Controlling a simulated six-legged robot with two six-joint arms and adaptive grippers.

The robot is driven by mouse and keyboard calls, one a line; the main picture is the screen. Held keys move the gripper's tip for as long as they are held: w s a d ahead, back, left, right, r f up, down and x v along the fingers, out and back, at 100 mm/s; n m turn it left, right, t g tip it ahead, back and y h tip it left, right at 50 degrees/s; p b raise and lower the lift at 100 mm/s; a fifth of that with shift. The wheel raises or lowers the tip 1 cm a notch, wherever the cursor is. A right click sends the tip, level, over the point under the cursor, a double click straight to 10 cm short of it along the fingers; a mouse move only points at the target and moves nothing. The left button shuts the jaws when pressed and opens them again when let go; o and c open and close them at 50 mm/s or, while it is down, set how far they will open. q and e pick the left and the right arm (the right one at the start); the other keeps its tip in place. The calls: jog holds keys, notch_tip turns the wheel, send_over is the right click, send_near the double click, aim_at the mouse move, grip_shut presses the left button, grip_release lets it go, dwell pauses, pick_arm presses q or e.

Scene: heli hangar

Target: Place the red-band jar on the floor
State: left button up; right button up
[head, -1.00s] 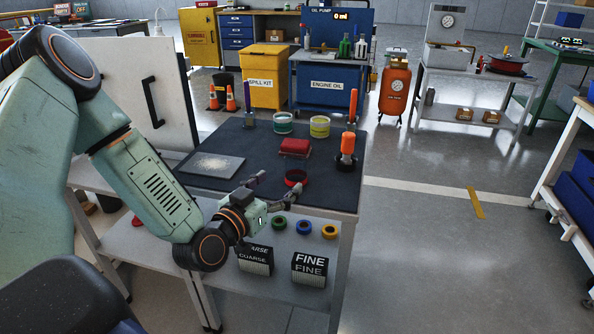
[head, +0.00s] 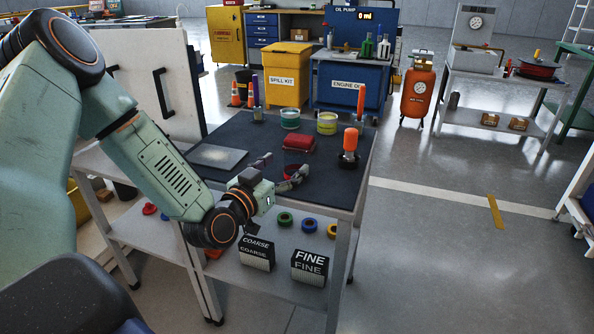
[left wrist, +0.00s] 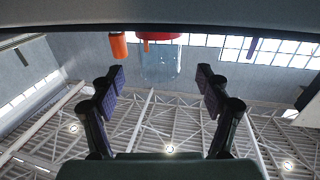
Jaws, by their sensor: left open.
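The red-band jar (head: 292,171) stands on the dark mat of the workbench (head: 335,185). In the left wrist view, which is upside down, the clear glass jar (left wrist: 160,66) shows upright in the world, between the two finger lines and apart from both. My left gripper (head: 285,166) is open and empty close to the jar, its fingers pointing at it. How far the jar lies between the fingers I cannot tell. The floor (head: 430,260) is clear right of the bench. My right gripper is not in view.
A grey plate (head: 220,157) lies left. Coloured rings and COARSE and FINE boxes (head: 308,266) sit on the lower shelf.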

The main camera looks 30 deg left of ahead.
aim_at(288, 162)
pick_arm(q)
jog(key=w+b, duration=0.2)
jog(key=w, duration=0.2)
jog(key=shift+w, duration=0.4)
jog(key=shift+a, duration=0.1)
